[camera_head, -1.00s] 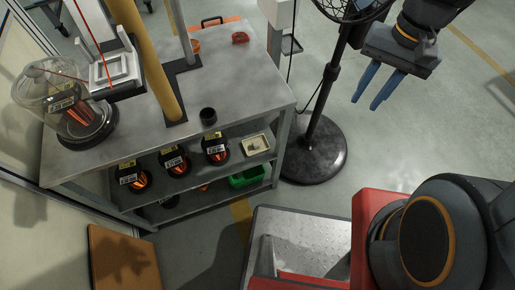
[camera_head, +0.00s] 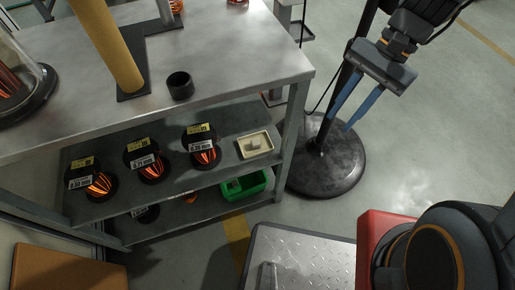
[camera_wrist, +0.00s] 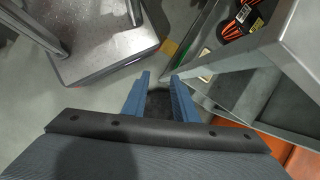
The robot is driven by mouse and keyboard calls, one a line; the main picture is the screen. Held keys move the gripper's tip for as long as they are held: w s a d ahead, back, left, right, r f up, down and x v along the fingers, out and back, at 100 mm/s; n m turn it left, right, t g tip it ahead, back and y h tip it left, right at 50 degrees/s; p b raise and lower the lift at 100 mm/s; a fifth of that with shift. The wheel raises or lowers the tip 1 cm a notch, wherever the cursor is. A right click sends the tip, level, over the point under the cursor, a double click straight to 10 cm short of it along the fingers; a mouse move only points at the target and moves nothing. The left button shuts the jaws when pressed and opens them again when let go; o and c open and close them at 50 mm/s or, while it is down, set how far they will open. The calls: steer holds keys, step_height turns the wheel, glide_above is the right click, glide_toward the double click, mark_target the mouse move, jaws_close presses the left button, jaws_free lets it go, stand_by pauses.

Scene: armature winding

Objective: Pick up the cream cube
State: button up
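A small pale block (camera_head: 254,143), which looks like the cream cube, sits in a shallow cream tray (camera_head: 243,150) at the right end of the upper shelf under the bench. My gripper (camera_head: 340,123) is to the right of the tray, outside the shelf and in front of the fan pole. Its two blue fingers are apart with nothing between them. In the wrist view, my gripper (camera_wrist: 160,75) also shows open and empty, near a shelf edge. I cannot make out the cube in the wrist view.
Several labelled wire spools (camera_head: 150,163) stand left of the tray. A green bin (camera_head: 247,186) is on the shelf below. A bench leg (camera_head: 292,130) stands between my gripper and the tray. The fan base (camera_head: 335,165) is on the floor. A black cup (camera_head: 180,86) stands on the bench top (camera_head: 235,55).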

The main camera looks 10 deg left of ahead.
steer(key=w+a+f+m+g+y+b, duration=0.1)
steer(key=w+a+f+b, duration=0.2)
steer(key=f+b, duration=0.4)
steer(key=w+a+f+m+g+y+b, duration=0.1)
steer(key=w+a+f+m+y+b, duration=0.15)
steer(key=f+b, duration=0.5)
steer(key=w+a+f+m+y+b, duration=0.1)
steer(key=w+a+f+b, duration=0.3)
steer(key=f+b, duration=0.3)
steer(key=g+y+b, duration=0.1)
steer(key=y+b, duration=0.2)
glide_toward(257, 141)
steer(key=shift+s+a+f+m, duration=0.15)
steer(key=shift+a+m, duration=0.1)
steer(key=shift+a, duration=0.35)
steer(key=shift+b+x, duration=0.3)
steer(key=shift+x, duration=0.5)
steer(key=b+x, duration=0.4)
steer(key=shift+s+f, duration=0.15)
steer(key=shift+f, duration=0.15)
steer(key=shift+s+a+f+b, duration=0.15)
steer(key=shift+s+a+b, duration=0.25)
steer(key=shift+a, duration=0.1)
jaws_close()
